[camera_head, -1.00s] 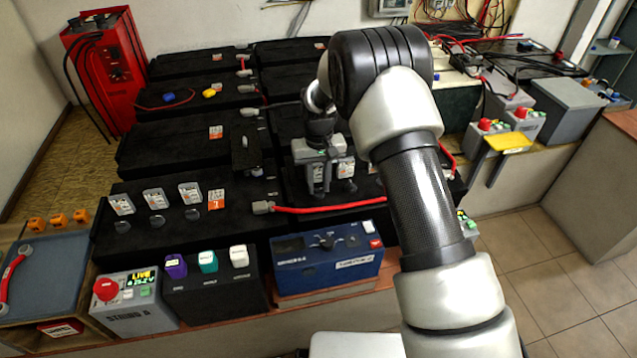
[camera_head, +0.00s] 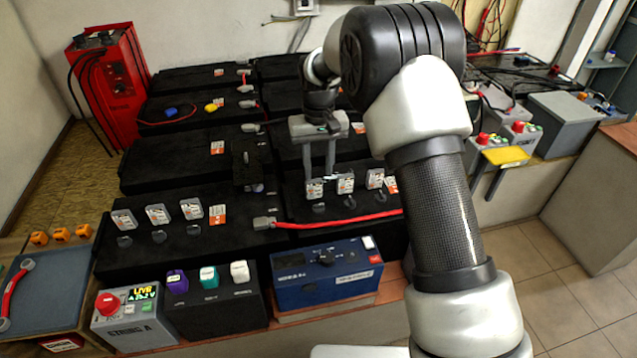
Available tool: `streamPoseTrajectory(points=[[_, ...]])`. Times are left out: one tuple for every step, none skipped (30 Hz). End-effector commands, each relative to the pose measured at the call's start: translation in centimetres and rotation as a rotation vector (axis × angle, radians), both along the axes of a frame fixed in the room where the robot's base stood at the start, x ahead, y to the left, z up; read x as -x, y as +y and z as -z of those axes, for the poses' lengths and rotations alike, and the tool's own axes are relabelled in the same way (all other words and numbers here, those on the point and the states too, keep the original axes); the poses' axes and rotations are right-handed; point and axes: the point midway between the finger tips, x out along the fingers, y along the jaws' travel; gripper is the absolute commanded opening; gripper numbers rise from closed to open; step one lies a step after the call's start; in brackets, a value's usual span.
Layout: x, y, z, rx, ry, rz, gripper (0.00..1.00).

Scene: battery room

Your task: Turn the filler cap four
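A row of several dark round caps with white number tags behind them runs along the front batteries. On the left front battery are three caps, at left (camera_head: 124,241), middle (camera_head: 159,237) and right (camera_head: 194,230). The tag numbers are too small to read, so I cannot tell which is cap four. My gripper (camera_head: 319,175) points down above and behind the right battery's tags, its two fingers apart with nothing between them.
A red cable (camera_head: 340,219) crosses in front of the right caps. A blue case (camera_head: 327,277), a box with coloured knobs (camera_head: 215,303) and a grey box with a red button (camera_head: 125,318) stand in front. A red charger (camera_head: 105,90) stands at back left.

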Motion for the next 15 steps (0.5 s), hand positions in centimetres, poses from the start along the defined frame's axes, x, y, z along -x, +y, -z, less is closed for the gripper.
streamPoseTrajectory(points=[[-0.1, 0.0, -1.4, -0.001, -0.004, 0.0, 0.33], [-0.1, 0.0, -2.0, -0.001, -0.003, 0.0, 0.33], [-0.1, 0.0, -2.7, -0.001, -0.003, 0.0, 0.33], [-0.1, 0.0, -3.2, -0.001, -0.003, 0.0, 0.33], [-0.1, 0.0, -3.7, -0.001, -0.003, 0.0, 0.33], [-0.1, 0.0, -4.2, -0.001, -0.002, 0.0, 0.33], [-0.1, 0.0, -4.6, -0.001, -0.002, 0.0, 0.33], [0.0, 0.0, -4.8, -0.001, -0.002, 0.0, 0.33], [0.0, 0.0, -5.1, 0.0, 0.0, 0.0, 0.33], [0.0, 0.0, -5.3, 0.0, 0.0, 0.0, 0.33], [0.0, 0.0, -5.5, 0.0, 0.0, 0.0, 0.33], [0.0, 0.0, -5.6, 0.0, 0.0, 0.0, 0.33], [0.0, 0.0, -5.7, 0.0, 0.0, 0.0, 0.33], [0.0, 0.0, -5.7, 0.0, 0.0, 0.0, 0.33], [0.0, 0.0, -5.7, 0.0, 0.0, 0.0, 0.33]])
